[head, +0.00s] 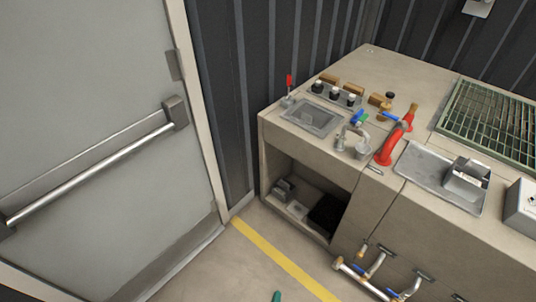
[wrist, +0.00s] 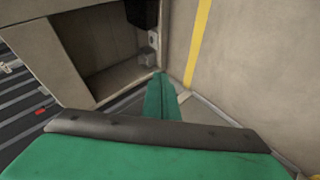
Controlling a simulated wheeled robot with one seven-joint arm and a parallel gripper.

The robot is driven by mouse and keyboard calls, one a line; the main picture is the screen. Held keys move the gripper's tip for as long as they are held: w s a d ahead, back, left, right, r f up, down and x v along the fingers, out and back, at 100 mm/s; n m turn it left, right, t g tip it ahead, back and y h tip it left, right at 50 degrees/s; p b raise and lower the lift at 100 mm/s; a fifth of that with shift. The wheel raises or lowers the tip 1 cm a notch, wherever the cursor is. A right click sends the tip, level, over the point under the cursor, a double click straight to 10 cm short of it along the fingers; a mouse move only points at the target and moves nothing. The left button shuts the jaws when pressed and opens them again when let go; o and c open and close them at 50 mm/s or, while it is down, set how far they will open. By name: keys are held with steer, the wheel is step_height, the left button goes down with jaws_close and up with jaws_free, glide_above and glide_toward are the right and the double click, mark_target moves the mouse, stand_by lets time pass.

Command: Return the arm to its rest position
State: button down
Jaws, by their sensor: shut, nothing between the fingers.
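My gripper (wrist: 161,95) shows in the wrist view as green fingers pressed together, with nothing between them. It points toward the floor near the open cabinet bay (wrist: 105,65) of the counter. In the head view only a small green tip, probably of my gripper (head: 276,296), shows at the bottom edge, above the floor and left of the pipes. The rest of my arm is out of the head view.
A counter (head: 400,72) with a sink, red pipe and green grate stands at the right. Pipes with blue handles (head: 375,275) stick out low at its front. A closed grey door (head: 90,110) with a push bar is at the left. A yellow line (head: 285,262) crosses the open floor.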

steer(key=s+a+r+m+t+y, duration=0.1)
steer(key=s+r+m, duration=0.2)
steer(key=r, duration=0.7)
steer(key=s+a+r+m+t, duration=0.1)
steer(key=s+r+m+t, duration=0.1)
steer(key=s+r, duration=0.6)
steer(key=s+a+r+m+t+y, duration=0.1)
steer(key=s+r+m, duration=0.4)
steer(key=r, duration=0.7)
steer(key=shift+s+r+t+y, duration=0.25)
steer(key=shift+s+t+y, duration=0.05)
steer(key=shift+s+t, duration=0.45)
